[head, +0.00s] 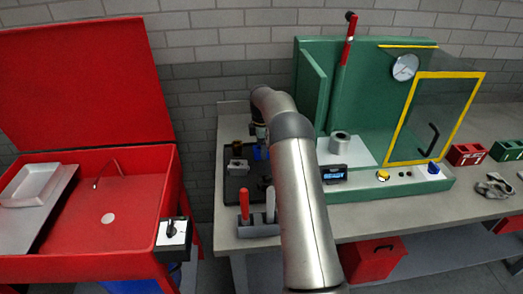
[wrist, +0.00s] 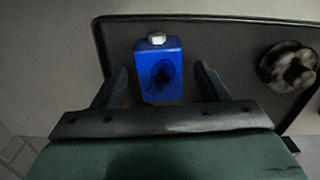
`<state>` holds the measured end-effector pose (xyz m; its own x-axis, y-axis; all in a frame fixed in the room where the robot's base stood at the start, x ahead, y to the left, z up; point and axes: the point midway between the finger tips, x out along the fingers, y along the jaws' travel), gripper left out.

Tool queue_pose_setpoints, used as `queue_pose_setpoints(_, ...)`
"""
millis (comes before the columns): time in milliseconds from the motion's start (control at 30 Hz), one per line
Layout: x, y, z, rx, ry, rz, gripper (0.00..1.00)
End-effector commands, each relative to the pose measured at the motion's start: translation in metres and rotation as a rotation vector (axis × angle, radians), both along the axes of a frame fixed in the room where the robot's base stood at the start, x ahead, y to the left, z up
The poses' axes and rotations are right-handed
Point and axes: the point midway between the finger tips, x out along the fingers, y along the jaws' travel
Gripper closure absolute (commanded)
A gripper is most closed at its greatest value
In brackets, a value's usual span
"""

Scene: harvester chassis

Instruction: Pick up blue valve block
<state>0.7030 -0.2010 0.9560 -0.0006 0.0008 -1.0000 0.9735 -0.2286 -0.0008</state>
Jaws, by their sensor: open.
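The blue valve block (wrist: 150,65) lies on a dark tray in the wrist view, with a pale fitting at its far end and a dark round opening in its face. A small part of the blue valve block (head: 257,153) shows in the head view beside my arm. My gripper (wrist: 161,74) is open, with one finger to the left of the block and one to the right. A gap shows on both sides, and nothing is held. In the head view my gripper is mostly hidden by my arm.
The dark tray (wrist: 122,27) also holds a dark round part (wrist: 288,68) to the right. In the head view a grey block (head: 238,166) is on the tray. A holder with red and white handles (head: 257,222) stands in front. A green test stand (head: 385,110) is to the right.

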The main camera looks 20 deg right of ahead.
Motion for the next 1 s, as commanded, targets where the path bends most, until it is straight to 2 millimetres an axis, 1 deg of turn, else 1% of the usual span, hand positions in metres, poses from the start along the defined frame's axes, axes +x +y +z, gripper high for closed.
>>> queue_pose_setpoints(133,0.0,0.0,-0.011,0.0,0.0,0.0,0.33)
queue_pose_setpoints(333,0.0,0.0,-0.012,-0.001,-0.001,0.0,0.33)
queue_pose_setpoints(367,0.0,0.0,-0.012,-0.001,-0.001,0.0,0.38)
queue_pose_setpoints(400,0.0,0.0,-0.012,-0.001,-0.001,0.0,0.49)
queue_pose_setpoints(467,0.0,0.0,-0.012,-0.001,-0.001,0.0,0.66)
queue_pose_setpoints(500,0.0,0.0,-0.012,-0.001,-0.001,0.0,0.77)
queue_pose_setpoints(567,0.0,0.0,-0.012,-0.001,-0.001,0.0,0.94)
queue_pose_setpoints(600,0.0,0.0,-0.01,-0.002,-0.003,0.0,1.0)
queue_pose_setpoints(867,0.001,0.0,-0.007,-0.002,-0.004,0.0,1.0)
queue_pose_setpoints(967,0.001,-0.001,0.003,-0.003,-0.007,0.0,1.0)
queue_pose_setpoints(1000,0.001,0.0,0.009,-0.003,-0.007,0.0,1.0)
